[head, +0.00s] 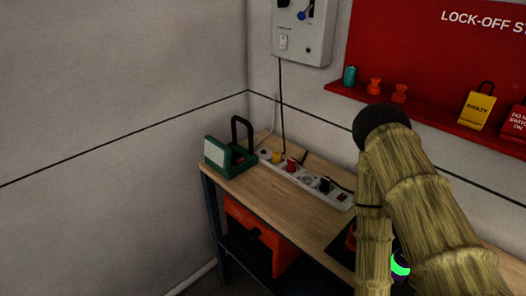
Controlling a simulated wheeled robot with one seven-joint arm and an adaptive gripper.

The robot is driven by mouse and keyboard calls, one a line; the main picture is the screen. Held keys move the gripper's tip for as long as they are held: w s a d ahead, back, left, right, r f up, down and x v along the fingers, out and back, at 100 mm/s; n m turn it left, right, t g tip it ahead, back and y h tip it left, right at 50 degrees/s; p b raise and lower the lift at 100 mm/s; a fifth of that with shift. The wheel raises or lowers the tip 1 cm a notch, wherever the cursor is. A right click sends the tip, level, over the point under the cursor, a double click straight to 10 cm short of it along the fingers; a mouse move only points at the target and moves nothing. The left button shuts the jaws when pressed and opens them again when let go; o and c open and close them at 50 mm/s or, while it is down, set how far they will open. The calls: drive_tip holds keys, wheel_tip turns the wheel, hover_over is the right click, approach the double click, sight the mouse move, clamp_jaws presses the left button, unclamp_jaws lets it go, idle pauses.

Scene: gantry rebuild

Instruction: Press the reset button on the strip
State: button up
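A white power strip (313,187) lies on the wooden bench, along its back edge by the wall. I cannot tell for sure whether this is the reset button. My arm comes in from the lower right, to the right of the strip. My gripper is not visible; the arm hides part of the bench there.
A green work lamp (221,156) with a black handle stands at the strip's left end. An orange box (262,238) sits below. A red lock-off board (425,40) and grey wall box (303,38) hang above.

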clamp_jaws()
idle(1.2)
